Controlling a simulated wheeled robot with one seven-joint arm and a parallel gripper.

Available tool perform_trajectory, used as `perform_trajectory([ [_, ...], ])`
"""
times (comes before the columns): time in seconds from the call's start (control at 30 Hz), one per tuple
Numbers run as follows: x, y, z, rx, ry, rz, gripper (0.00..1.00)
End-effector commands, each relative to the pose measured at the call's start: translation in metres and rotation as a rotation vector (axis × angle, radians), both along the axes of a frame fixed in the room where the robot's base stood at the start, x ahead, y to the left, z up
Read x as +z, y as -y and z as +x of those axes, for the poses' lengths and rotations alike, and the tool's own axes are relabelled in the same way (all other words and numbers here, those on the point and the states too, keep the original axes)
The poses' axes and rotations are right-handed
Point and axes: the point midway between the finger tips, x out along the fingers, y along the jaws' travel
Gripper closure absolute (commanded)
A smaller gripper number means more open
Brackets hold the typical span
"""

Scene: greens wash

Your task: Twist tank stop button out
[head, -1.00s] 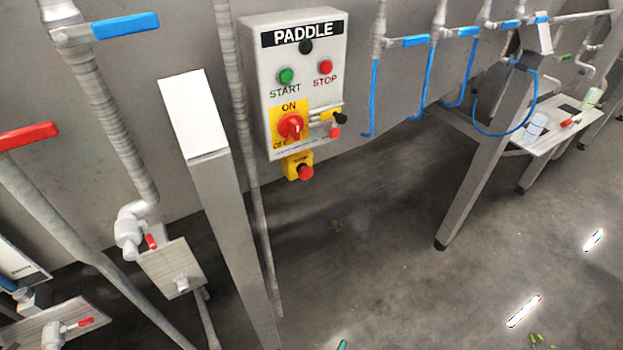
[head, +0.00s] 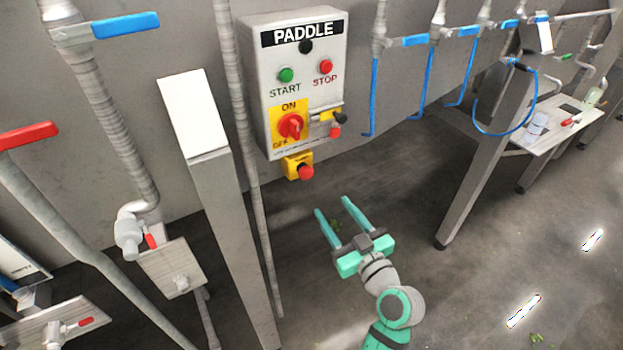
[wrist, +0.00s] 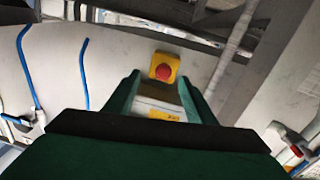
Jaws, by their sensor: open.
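The stop button (head: 306,172) is a red mushroom knob on a yellow housing, mounted just under the grey PADDLE control box (head: 334,70). In the wrist view the red button (wrist: 163,72) shows beyond the fingertips, near the middle of the gap. My gripper (head: 331,206) is green, open and empty. In the head view it is below and to the right of the button, with its fingers pointing up and left toward the wall. It is apart from the button.
The box carries a red rotary ON/OFF switch (head: 291,126), a green START button (head: 286,75) and a red STOP button (head: 326,67). A grey post (head: 232,220) stands left of the button. Blue hoses (head: 374,98) hang to the right. Floor below is open.

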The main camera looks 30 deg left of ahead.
Motion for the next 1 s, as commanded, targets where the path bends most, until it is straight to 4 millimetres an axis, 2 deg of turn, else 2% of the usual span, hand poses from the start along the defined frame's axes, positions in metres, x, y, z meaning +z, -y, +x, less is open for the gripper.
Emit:
perform_trajectory([
  [0.1, 0.017, -0.005, 0.001, 0.055, 0.046, -0.025, 0.5],
  [0.2, 0.022, -0.008, 0.001, 0.078, 0.062, -0.037, 0.5],
  [0.37, 0.023, -0.02, 0.007, 0.086, 0.065, -0.038, 0.5],
  [0.8, 0.023, -0.082, 0.044, 0.082, 0.064, -0.036, 0.5],
  [1.0, 0.023, -0.097, 0.053, 0.081, 0.064, -0.037, 0.5],
])
